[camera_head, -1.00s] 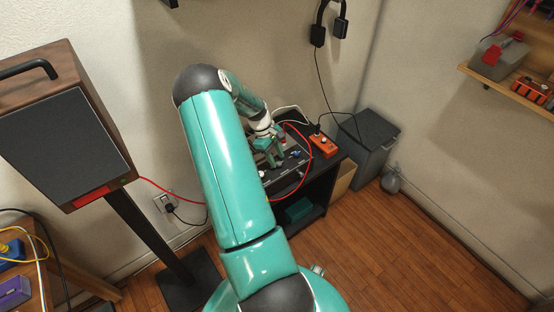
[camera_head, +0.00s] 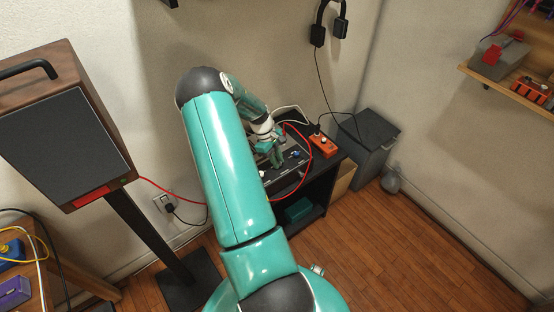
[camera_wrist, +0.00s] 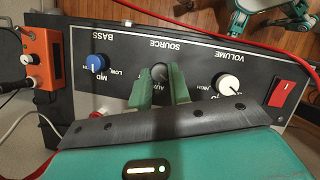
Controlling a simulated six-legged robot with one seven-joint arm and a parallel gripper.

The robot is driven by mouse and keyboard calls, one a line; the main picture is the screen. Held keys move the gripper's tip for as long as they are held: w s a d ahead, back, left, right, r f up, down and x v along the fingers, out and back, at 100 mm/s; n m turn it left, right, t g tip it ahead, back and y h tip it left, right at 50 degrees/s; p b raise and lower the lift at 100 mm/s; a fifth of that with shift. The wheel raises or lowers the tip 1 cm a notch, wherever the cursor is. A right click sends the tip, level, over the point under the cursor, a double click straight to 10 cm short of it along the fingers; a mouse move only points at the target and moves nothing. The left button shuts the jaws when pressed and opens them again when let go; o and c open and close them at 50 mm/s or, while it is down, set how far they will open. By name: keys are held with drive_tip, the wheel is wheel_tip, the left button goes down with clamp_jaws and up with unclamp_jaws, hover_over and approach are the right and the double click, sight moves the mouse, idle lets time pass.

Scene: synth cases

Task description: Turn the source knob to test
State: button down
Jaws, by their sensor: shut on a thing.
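The black control panel (camera_wrist: 205,62) carries a row of knobs and appears upside down in the wrist view. The dark grey source knob (camera_wrist: 159,71) is in the middle, under the word SOURCE. My gripper (camera_wrist: 161,76) has its two green fingers on either side of this knob and is shut on it. An AUX label shows between the fingers; the other source labels are hidden or unreadable, so I cannot tell the knob's setting. In the head view my gripper (camera_head: 276,162) is down at the panel, and the source knob is hidden.
The blue bass knob (camera_wrist: 95,63) is left of my fingers, the white volume knob (camera_wrist: 229,84) close on their right. A red switch (camera_wrist: 284,92) is farther right. An orange box (camera_head: 323,146) and a red cable (camera_head: 307,170) are near the panel.

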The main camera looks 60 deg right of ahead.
drive_tip(key=m, duration=0.1)
drive_tip(key=m+y, duration=0.1)
drive_tip(key=m, duration=0.2)
drive_tip(key=shift+d+y, duration=0.25)
drive_tip(key=shift+y, duration=0.05)
drive_tip(key=m+t+y, duration=0.1)
drive_tip(key=m, duration=0.2)
drive_tip(key=shift+s+d, duration=0.1)
drive_tip(key=m+t, duration=0.1)
drive_tip(key=m, duration=0.2)
drive_tip(key=m+t+y, duration=0.1)
drive_tip(key=m, duration=0.2)
drive_tip(key=shift+s+d+m, duration=0.1)
drive_tip(key=shift+s+m, duration=0.1)
drive_tip(key=shift+m, duration=0.2)
drive_tip(key=m+t, duration=0.1)
drive_tip(key=m, duration=0.1)
drive_tip(key=m+t, duration=0.1)
drive_tip(key=m, duration=0.1)
drive_tip(key=shift+s+r+m, duration=0.1)
drive_tip(key=shift+s+m, duration=0.1)
drive_tip(key=shift+m, duration=0.1)
drive_tip(key=m+t, duration=0.1)
drive_tip(key=m, duration=0.4)
drive_tip(key=shift+s+t, duration=0.15)
drive_tip(key=shift+t, duration=0.25)
drive_tip(key=c, duration=1.3)
unclamp_jaws()
